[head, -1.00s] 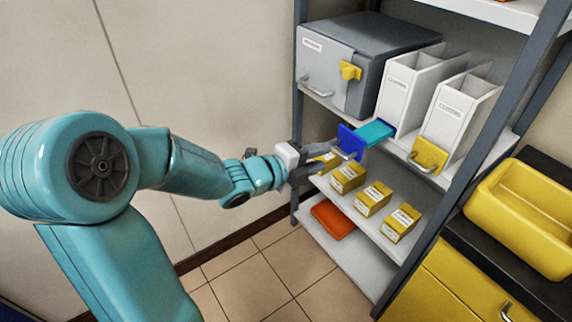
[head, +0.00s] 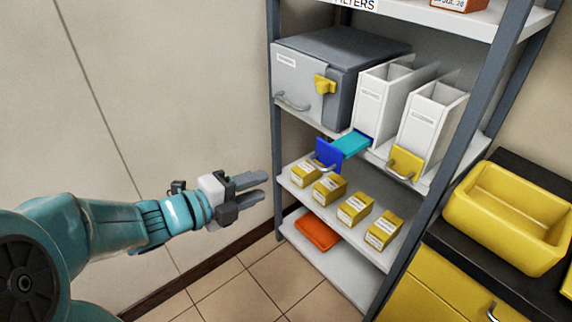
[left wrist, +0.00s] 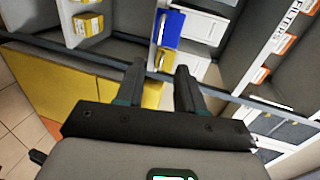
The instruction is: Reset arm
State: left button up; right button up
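My left gripper (head: 266,186) is held out to the left of the shelf rack in the head view, in front of the wall. Its two fingers are apart with nothing between them. It also shows in the left wrist view (left wrist: 159,72), open and empty. A blue-fronted drawer (head: 327,153) with a teal top (head: 352,144) and a metal handle sticks out from the middle shelf. The gripper is well to its left and not touching it. The blue front shows beyond the fingers in the left wrist view (left wrist: 172,28). My right gripper is out of view.
A grey cabinet (head: 298,82) and white holders (head: 381,105) stand on the middle shelf; one holder has a yellow front (head: 405,163). Several yellow boxes (head: 355,208) sit below, with an orange item (head: 318,234) lower down. A yellow bin (head: 510,215) stands at right.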

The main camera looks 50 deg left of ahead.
pick_arm(q)
jog(key=w+d+f+n+g+h+p, duration=0.2)
jog(key=w+d+f+g+h+p, duration=0.25)
jog(key=d, duration=0.55)
jog(key=w+d+f+n+g+h+p, duration=0.1)
jog(key=w+d+f+n+h+p, duration=0.25)
jog(key=d+f, duration=0.5)
jog(key=s+d+f+n+g+y+p, duration=0.2)
jog(key=d+f+n+g, duration=0.1)
jog(key=d+f, duration=0.45)
jog(key=s+f+n+g+y, duration=0.3)
jog(key=s+f+n+g, duration=0.3)
jog(key=s+f+n, duration=0.3)
jog(key=s+n, duration=0.2)
jog(key=n, duration=0.1)
jog(key=shift+a, duration=0.15)
